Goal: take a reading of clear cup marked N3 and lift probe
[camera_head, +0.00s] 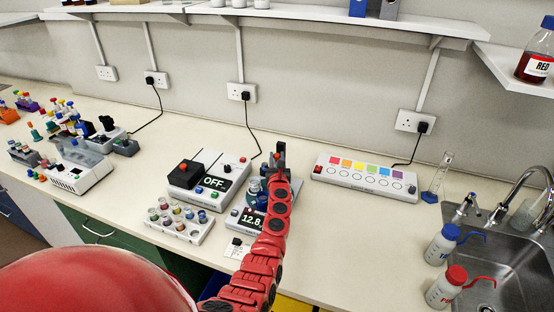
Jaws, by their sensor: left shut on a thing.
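My left gripper (279,158) is at the end of my red arm, just behind the small meter. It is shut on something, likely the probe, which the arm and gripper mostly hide. The meter (236,213) has a dark display reading 12.8. Blue-green round items (255,187) stand partly hidden beside the gripper. A white rack (198,232) to the left holds several small cups with coloured contents. I cannot make out a cup marked N3; the marks are too small to read. My right gripper is not in view.
A white device with a black block (186,174) and a display reading OFF stands behind the rack. A long panel with coloured squares (365,180) lies to the right. Wash bottles (444,243) stand by the sink (505,270). The front bench between arm and bottles is clear.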

